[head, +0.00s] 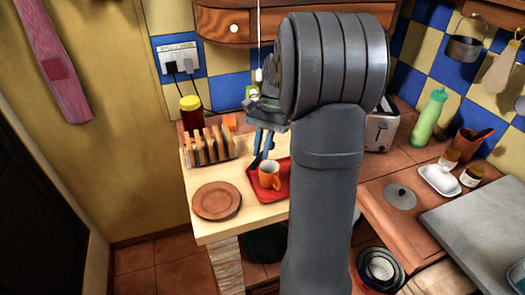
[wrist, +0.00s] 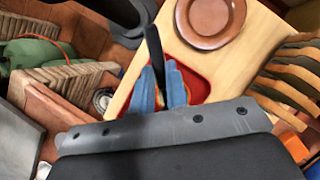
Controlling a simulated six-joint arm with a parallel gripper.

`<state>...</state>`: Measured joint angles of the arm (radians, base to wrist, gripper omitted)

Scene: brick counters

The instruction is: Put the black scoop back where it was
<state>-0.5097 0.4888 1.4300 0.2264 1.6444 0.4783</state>
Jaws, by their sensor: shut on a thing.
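My gripper (head: 261,148), with blue fingers, is over the red tray (head: 284,186) on the light wooden counter, behind the orange mug (head: 269,175). In the wrist view my gripper (wrist: 163,90) is shut on the black scoop (wrist: 154,48), whose dark handle sticks out past the fingertips towards the brown plate. The red tray shows below the fingers there (wrist: 198,86). In the head view the scoop is too small and dark to make out clearly. My arm hides part of the counter on the right.
A brown plate (head: 216,201) lies on the counter's front left. A wooden rack (head: 208,147) and a dark jar with yellow lid (head: 191,112) stand behind it. A toaster (head: 382,128) and a green bottle (head: 429,118) stand right of my arm. Bare counter shows around the plate.

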